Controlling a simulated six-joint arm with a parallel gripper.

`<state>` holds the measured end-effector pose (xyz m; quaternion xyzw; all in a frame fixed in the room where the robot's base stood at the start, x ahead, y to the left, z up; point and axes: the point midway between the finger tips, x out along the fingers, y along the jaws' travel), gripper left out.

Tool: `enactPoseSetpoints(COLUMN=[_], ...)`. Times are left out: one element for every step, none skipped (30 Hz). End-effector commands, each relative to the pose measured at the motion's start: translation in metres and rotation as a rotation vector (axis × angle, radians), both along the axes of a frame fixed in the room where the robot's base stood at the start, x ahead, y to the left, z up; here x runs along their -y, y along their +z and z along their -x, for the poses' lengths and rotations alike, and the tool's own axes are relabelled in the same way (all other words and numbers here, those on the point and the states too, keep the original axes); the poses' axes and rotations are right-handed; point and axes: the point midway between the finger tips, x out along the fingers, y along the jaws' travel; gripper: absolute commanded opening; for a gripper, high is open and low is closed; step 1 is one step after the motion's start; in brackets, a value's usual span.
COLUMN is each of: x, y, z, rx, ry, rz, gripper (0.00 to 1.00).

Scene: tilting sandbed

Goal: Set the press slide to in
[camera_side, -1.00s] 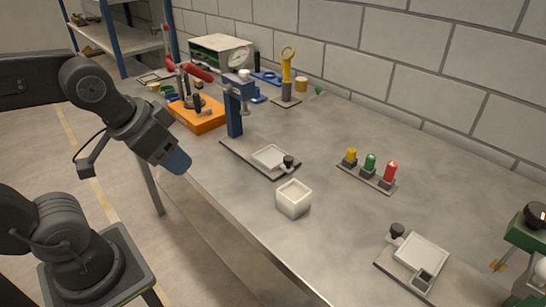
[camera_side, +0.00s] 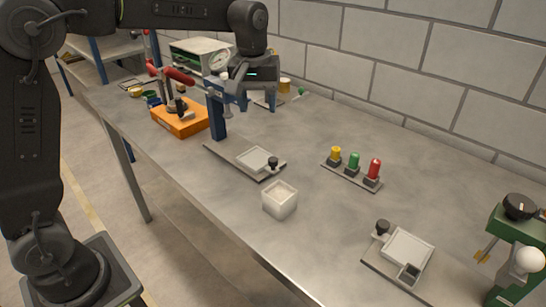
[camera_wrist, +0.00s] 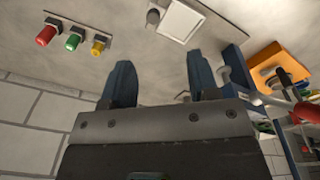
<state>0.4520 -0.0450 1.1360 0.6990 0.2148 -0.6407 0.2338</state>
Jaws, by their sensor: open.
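A blue press (camera_side: 217,112) stands on the bench with a dark base plate. On that plate is a pale square slide (camera_side: 255,158) with a black knob (camera_side: 273,162) at its right front corner; in the wrist view the slide (camera_wrist: 182,20) and knob (camera_wrist: 153,17) show at the top. I cannot tell from its position whether it counts as in or out. My gripper (camera_side: 240,95) is open and empty, above the bench beside the press head and well above the slide. In the wrist view its two blue fingers (camera_wrist: 160,82) are apart with nothing between them.
A white open box (camera_side: 280,200) stands in front of the slide. Yellow, green and red pegs (camera_side: 354,162) are to the right. A second plate with a knobbed pale slide (camera_side: 407,248) lies near a green device (camera_side: 515,235). An orange box (camera_side: 180,118) is left. A block wall stands behind.

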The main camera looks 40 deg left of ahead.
Motion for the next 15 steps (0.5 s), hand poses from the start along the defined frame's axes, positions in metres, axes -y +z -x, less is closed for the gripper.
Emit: enactPoseSetpoints(x=[0.0, -0.001, -0.001, -0.001, -0.001, -0.001, -0.001, -0.001, -0.001, -0.001, -0.001, -0.001, -0.001, -0.001, -0.001], y=[-0.011, -0.015, -0.021, -0.025, -0.028, -0.032, -0.033, -0.035, -0.037, -0.039, -0.041, -0.044, -0.047, -0.05, -0.056], z=[-0.015, -0.021, -0.029, -0.034, -0.038, -0.042, -0.044, -0.046, -0.048, -0.048, -0.049, -0.049, -0.049, -0.049, -0.048], rx=[-0.026, -0.038, -0.051, -0.059, -0.066, -0.075, -0.079, -0.083, -0.086, -0.088, -0.088, -0.09, -0.091, -0.091, -0.092], ry=[0.033, 0.052, 0.076, 0.089, 0.103, 0.116, 0.125, 0.131, 0.137, 0.14, 0.141, 0.142, 0.142, 0.142, 0.141], rz=[0.003, 0.004, 0.005, 0.006, 0.006, 0.007, 0.007, 0.006, 0.007, 0.007, 0.006, 0.006, 0.007, 0.007, 0.006], gripper=[0.55, 0.55, 0.55, 0.55, 0.55, 0.55, 0.55, 0.55, 0.55, 0.55, 0.55, 0.55, 0.55, 0.55, 0.55])
